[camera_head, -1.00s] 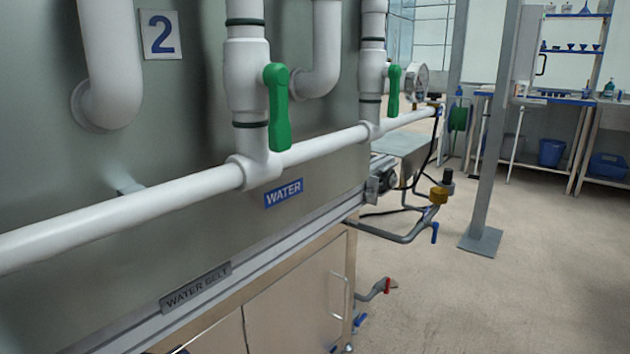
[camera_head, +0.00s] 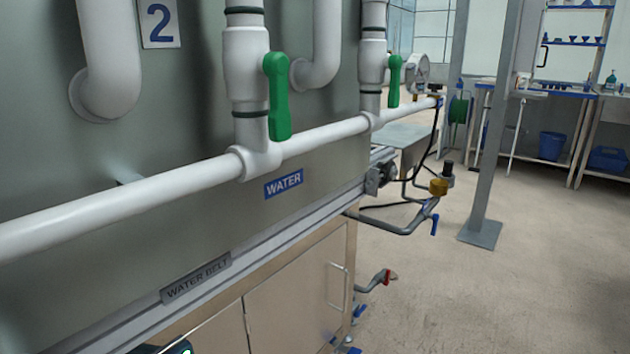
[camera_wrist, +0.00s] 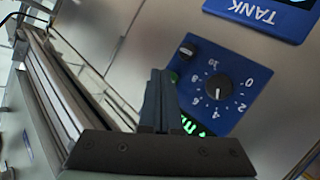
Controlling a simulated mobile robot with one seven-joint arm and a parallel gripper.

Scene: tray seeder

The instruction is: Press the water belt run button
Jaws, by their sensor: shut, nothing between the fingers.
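My gripper (camera_wrist: 160,74) is shut and empty in the wrist view, its dark fingers pointing at a blue control panel (camera_wrist: 236,118). The panel has a black dial (camera_wrist: 218,86) with white numbers, a small black knob (camera_wrist: 187,50) and green lit digits (camera_wrist: 192,126) partly behind the fingers. A small green button (camera_wrist: 173,76) shows just beside the fingertips, partly hidden by them. I cannot tell whether they touch it. In the head view, a grey WATER BELT label (camera_head: 195,277) is on the machine's rail. My gripper is not clearly seen there.
A blue TANK sign (camera_wrist: 262,14) is near the panel. In the head view, a white pipe (camera_head: 110,207) with green valve handles (camera_head: 278,97) runs along the machine above the rail. A grey post (camera_head: 490,150) stands right. Open floor (camera_head: 530,270) lies at right.

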